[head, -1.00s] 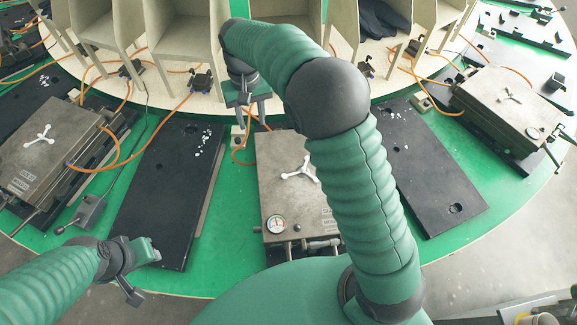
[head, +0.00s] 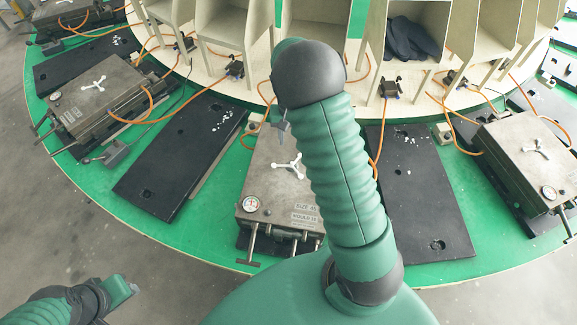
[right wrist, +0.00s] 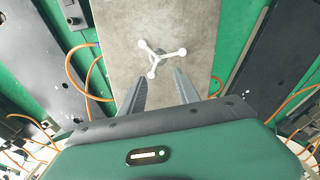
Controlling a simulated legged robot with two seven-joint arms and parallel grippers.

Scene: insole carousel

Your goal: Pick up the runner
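The runner, a white three-armed piece (head: 289,165), lies on top of the middle grey metal mould (head: 262,190). It also shows in the right wrist view (right wrist: 152,58), just beyond my fingertips. My right gripper (right wrist: 158,80) is open and empty, its two grey fingers pointing toward the runner with a gap between them. In the head view my right arm hides most of that gripper; only a small part (head: 283,125) shows above the mould's far end. My left gripper (head: 128,288) is at the lower left, away from the moulds; its opening is unclear.
Similar moulds with white runners stand at left (head: 95,88) and right (head: 530,160). Black plates lie beside the middle mould, left (head: 175,160) and right (head: 425,200). Orange hoses (head: 375,160) run between the moulds and the beige bins behind. Dark cloth (head: 412,40) lies in one bin.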

